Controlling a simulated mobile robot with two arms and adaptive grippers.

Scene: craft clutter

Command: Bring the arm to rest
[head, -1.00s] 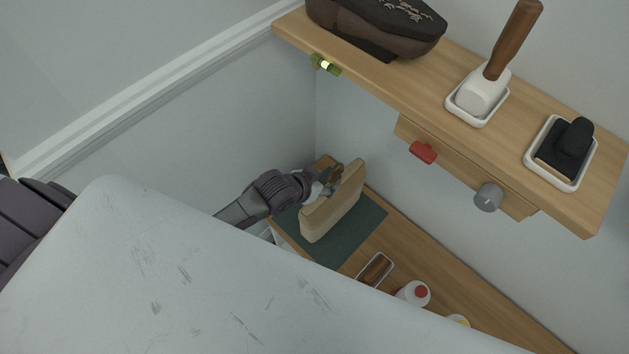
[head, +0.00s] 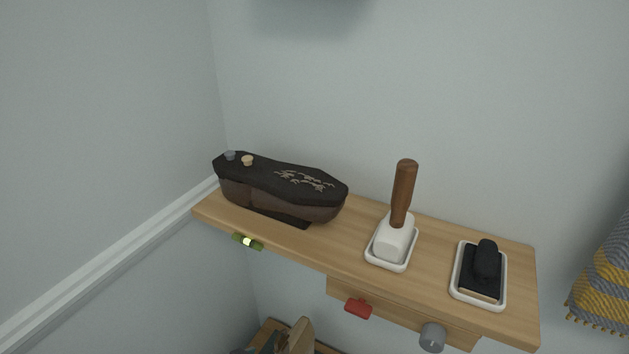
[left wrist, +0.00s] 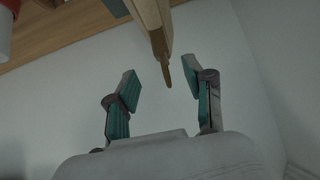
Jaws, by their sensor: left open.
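My left gripper (left wrist: 162,73) is open in the left wrist view, its two green-padded fingers spread apart with a pale wall behind them. The narrow brown end of a tan wooden piece (left wrist: 150,18) reaches down toward the gap between the fingers; I cannot tell whether it touches them. In the head view only a dark bit of my left gripper (head: 268,347) shows at the bottom edge, beside a tan wooden block (head: 300,338) that is mostly cut off. My right gripper is in neither current view.
A wooden shelf (head: 345,250) carries a dark lidded box (head: 280,190), a white-headed mallet (head: 400,205) in a tray and a black-handled block (head: 484,265) in another tray. A red knob (head: 358,308) and grey knob (head: 432,338) sit below. A woven cloth (head: 605,275) hangs right.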

